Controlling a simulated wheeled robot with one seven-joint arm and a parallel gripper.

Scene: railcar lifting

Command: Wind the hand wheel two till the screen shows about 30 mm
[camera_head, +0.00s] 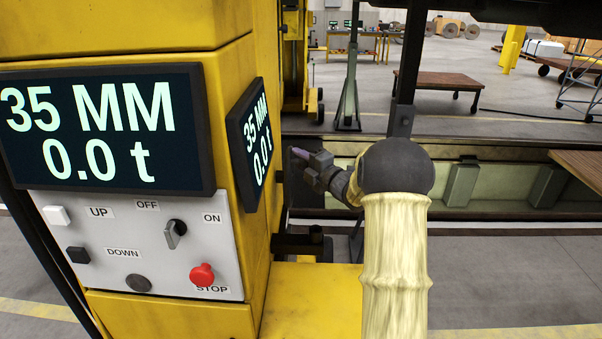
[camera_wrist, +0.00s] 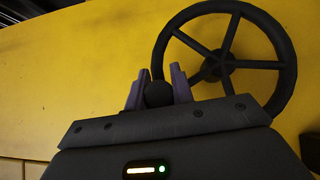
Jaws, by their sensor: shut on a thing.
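The screen (camera_head: 107,127) on the yellow column's front reads 35 MM and 0.0 t. A second screen (camera_head: 255,143) on its side shows the same reading. In the wrist view, the black spoked hand wheel (camera_wrist: 225,58) is mounted on a yellow face. My gripper (camera_wrist: 158,93) is shut on the wheel's dark round knob (camera_wrist: 158,94), at the lower left of the rim, with a purple-grey finger on each side. In the head view, my gripper (camera_head: 300,155) reaches the column's right side. The wheel is hidden there.
Below the front screen is a grey control panel (camera_head: 140,240) with UP and DOWN buttons, an OFF/ON switch (camera_head: 175,233) and a red STOP button (camera_head: 202,275). Brown-topped carts (camera_head: 438,80) stand farther back.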

